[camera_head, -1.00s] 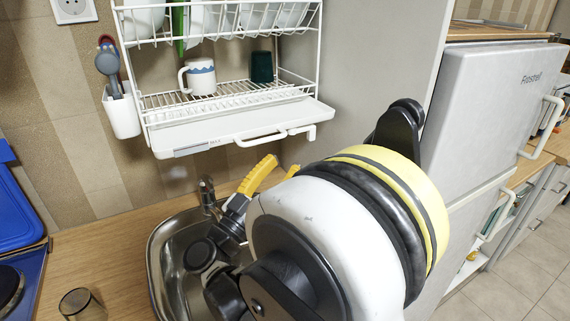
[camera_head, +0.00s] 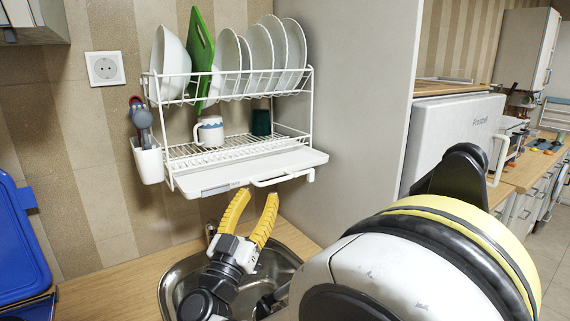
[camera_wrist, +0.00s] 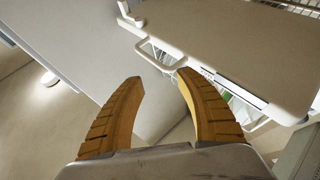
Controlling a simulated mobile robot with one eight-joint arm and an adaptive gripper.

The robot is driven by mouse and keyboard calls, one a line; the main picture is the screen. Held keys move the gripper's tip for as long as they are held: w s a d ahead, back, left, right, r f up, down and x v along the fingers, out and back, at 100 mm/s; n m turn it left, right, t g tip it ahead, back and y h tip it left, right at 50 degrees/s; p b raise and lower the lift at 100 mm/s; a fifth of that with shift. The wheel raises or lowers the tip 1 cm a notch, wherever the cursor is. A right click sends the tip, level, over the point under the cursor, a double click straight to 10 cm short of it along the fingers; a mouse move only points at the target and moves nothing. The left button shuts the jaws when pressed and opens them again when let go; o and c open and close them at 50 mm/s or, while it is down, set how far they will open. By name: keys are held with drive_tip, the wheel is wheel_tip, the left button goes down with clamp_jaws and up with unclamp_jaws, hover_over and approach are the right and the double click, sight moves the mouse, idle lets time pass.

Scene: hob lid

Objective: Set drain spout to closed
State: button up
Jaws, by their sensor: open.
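The white drip tray (camera_head: 245,172) sits under the wall dish rack. A white loop-shaped piece, apparently the drain spout (camera_head: 282,179), sticks out at its front right edge; I cannot tell its setting. In the wrist view the tray's pale underside (camera_wrist: 235,40) fills the upper right, and the white loop (camera_wrist: 158,62) lies just beyond my fingertips. My gripper (camera_head: 256,202), with yellow fingers, is open and empty below the tray's front, pointing up. In the wrist view my gripper (camera_wrist: 160,78) has its fingers spread to either side of the loop's lower end, with no clear contact.
The wire dish rack (camera_head: 235,95) holds plates, a bowl, a green board, a mug (camera_head: 209,131) and a dark cup. A steel sink (camera_head: 172,285) lies below my gripper. A grey panel (camera_head: 350,110) closes off the right. A utensil holder (camera_head: 147,160) hangs at left.

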wheel_tip(320, 180, up, 7)
drive_tip(key=w+d+n+t+y, duration=0.1)
drive_tip(key=n+y, duration=0.5)
drive_tip(key=y, duration=0.3)
drive_tip(key=s+d+f+m+g+h, duration=0.1)
drive_tip(key=s+d+f+m+g, duration=0.1)
drive_tip(key=s+d+f+g, duration=1.4)
drive_tip(key=s+d+f, duration=0.7)
drive_tip(key=s+f, duration=0.1)
drive_tip(key=s, duration=0.2)
drive_tip(key=shift+d+f, duration=0.2)
drive_tip(key=shift+w, duration=0.1)
